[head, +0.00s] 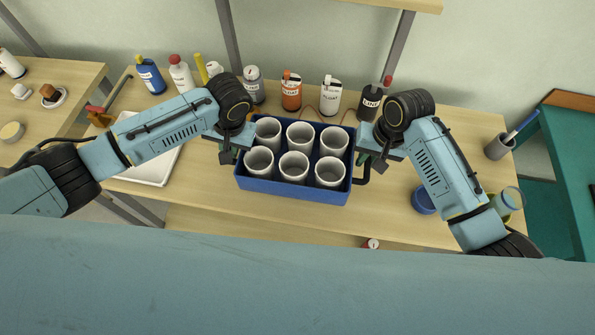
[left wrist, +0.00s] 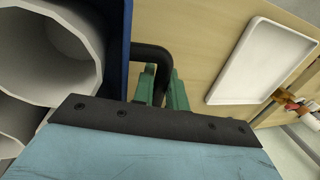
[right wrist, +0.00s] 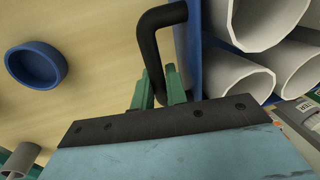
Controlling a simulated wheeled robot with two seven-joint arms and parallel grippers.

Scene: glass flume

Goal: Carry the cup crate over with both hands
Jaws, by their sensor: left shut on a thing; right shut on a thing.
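The blue cup crate (head: 290,190) holds several white cups (head: 293,166) standing upright in rows. It is in the middle of the head view, over the wooden table. My left gripper (left wrist: 163,88) is shut on the black handle (left wrist: 152,52) at the crate's left end. My right gripper (right wrist: 160,88) is shut on the black handle (right wrist: 150,45) at the right end. The crate's blue wall also shows at the edge of both wrist views. Whether the crate touches the table cannot be told.
A white tray (head: 150,172) lies left of the crate. Several bottles, including an orange one (head: 291,92) and a dark one (head: 369,102), line the table's back. A blue round dish (head: 424,200) lies to the right. A grey cup (head: 499,146) stands near the right edge.

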